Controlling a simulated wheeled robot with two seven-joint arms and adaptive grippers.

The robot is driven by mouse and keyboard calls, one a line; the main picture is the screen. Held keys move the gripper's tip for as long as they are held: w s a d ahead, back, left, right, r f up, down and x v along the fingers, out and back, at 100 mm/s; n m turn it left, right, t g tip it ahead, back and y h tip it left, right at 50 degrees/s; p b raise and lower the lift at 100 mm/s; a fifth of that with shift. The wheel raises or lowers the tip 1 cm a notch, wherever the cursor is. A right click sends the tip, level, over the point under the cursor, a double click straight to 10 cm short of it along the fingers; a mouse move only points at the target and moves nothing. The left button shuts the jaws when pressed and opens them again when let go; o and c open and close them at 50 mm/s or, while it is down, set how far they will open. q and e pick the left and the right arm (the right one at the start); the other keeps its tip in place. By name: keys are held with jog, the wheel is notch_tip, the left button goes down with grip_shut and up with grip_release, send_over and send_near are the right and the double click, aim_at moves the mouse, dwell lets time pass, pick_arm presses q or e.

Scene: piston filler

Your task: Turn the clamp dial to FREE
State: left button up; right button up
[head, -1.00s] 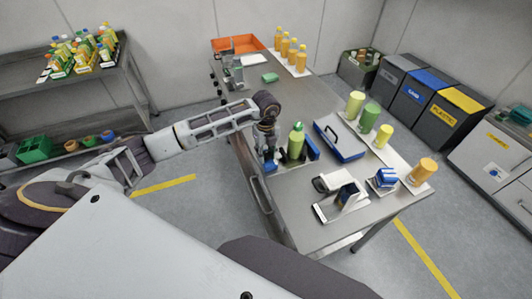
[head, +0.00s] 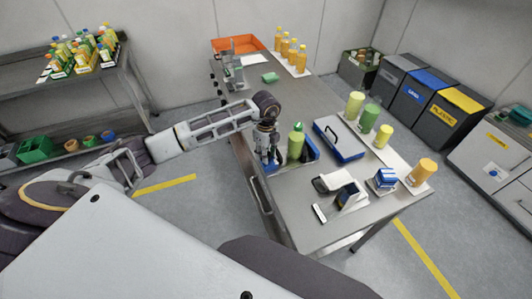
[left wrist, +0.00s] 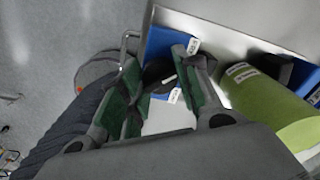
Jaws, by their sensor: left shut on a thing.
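My left gripper (head: 268,160) points down at the left end of the blue clamp fixture on the table's near edge. In the left wrist view its green-lined fingers (left wrist: 162,76) are closed around a black dial (left wrist: 157,73) with a white pointer line. The blue base (left wrist: 172,40) carries small white labels, one near the far finger and one beside the dial; their words are too small to read. A green bottle (head: 296,141) stands upright in the fixture, to the right of the gripper. The dial is hidden by the gripper in the head view. My right gripper is not in view.
A label holder (head: 344,196) and a blue-white block (head: 384,179) sit at the table's near right. An orange crate (head: 238,44) is far back.

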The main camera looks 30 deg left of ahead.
pick_arm(q)
jog(key=o, duration=1)
jog(key=shift+r, duration=0.15)
notch_tip(320, 180, up, 12)
dwell(0.4)
dwell(0.4)
